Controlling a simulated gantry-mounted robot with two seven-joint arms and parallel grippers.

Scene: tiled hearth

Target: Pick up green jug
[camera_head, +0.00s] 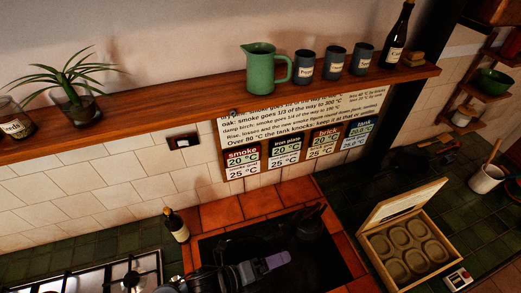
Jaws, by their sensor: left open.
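The green jug (261,72) stands upright on the wooden shelf (180,95) above the tiled wall, its handle on the right side. My left gripper (272,263) is low in the view, over the dark plate of the hearth, well below the jug and apart from it. It is open and nothing shows between its fingers, of which a purple tip is visible. My right gripper is not in view.
Several dark labelled cups (334,61) stand right of the jug, then a dark bottle (398,35). A potted plant (78,98) stands at the shelf's left. Below are a small bottle (177,226), a gas hob (95,279) and an open wooden box (408,245).

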